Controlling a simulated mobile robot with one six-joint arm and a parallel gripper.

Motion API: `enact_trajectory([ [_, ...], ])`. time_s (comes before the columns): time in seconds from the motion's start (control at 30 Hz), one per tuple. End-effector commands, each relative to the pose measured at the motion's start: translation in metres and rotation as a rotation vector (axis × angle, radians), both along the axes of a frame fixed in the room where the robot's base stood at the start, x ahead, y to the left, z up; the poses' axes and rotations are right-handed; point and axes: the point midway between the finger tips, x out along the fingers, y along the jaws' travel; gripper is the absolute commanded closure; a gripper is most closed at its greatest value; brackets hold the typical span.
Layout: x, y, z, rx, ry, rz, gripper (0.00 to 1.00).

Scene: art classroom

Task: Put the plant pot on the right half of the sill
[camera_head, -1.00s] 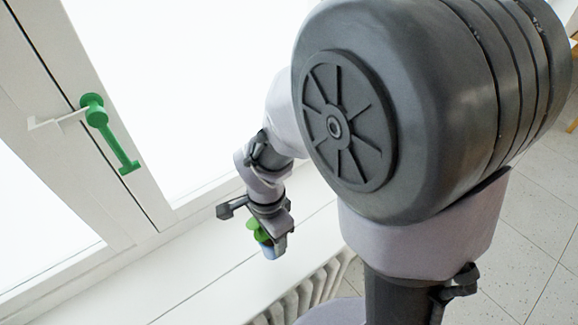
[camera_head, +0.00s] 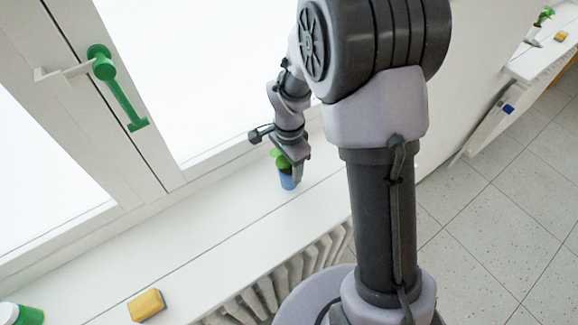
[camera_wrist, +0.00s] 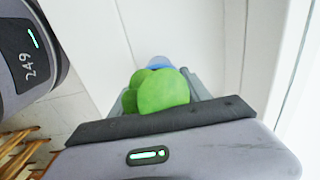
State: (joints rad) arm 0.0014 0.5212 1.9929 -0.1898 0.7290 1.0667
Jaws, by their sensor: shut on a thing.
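The plant pot (camera_head: 288,181) is small and blue with green leaves (camera_head: 279,159). It is upright at the white sill (camera_head: 215,231), beneath my gripper (camera_head: 291,166). My gripper points down and is shut on the pot. In the wrist view the green leaves (camera_wrist: 160,92) hide most of the blue pot (camera_wrist: 159,62), and grey fingers show on both sides of it. I cannot tell whether the pot's base touches the sill.
A yellow sponge-like block (camera_head: 146,305) and a green-and-white object (camera_head: 20,314) are on the sill at lower left. A green window handle (camera_head: 118,88) juts from the frame. A radiator (camera_head: 285,279) is below the sill. Another ledge with a plant (camera_head: 542,17) is at far right.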

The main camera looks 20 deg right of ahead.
Motion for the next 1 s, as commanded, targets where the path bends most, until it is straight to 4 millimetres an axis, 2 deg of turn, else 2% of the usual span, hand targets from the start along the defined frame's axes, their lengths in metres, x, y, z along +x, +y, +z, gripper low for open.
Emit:
enact_trajectory([
  [0.03,0.0,0.0,-0.003,0.0,0.0,0.0,0.43],
  [0.13,0.0,0.0,-0.001,0.0,0.0,0.0,0.23],
  [0.47,0.0,0.0,0.003,0.0,0.0,0.0,0.23],
  [0.57,0.001,0.0,0.02,0.0,-0.004,0.0,0.23],
  [0.8,0.001,0.0,0.09,0.0,-0.004,-0.001,0.23],
  [0.9,0.0,0.0,0.109,0.0,-0.002,0.0,0.23],
  [1.0,0.0,0.0,0.12,0.001,-0.002,0.0,0.23],
])
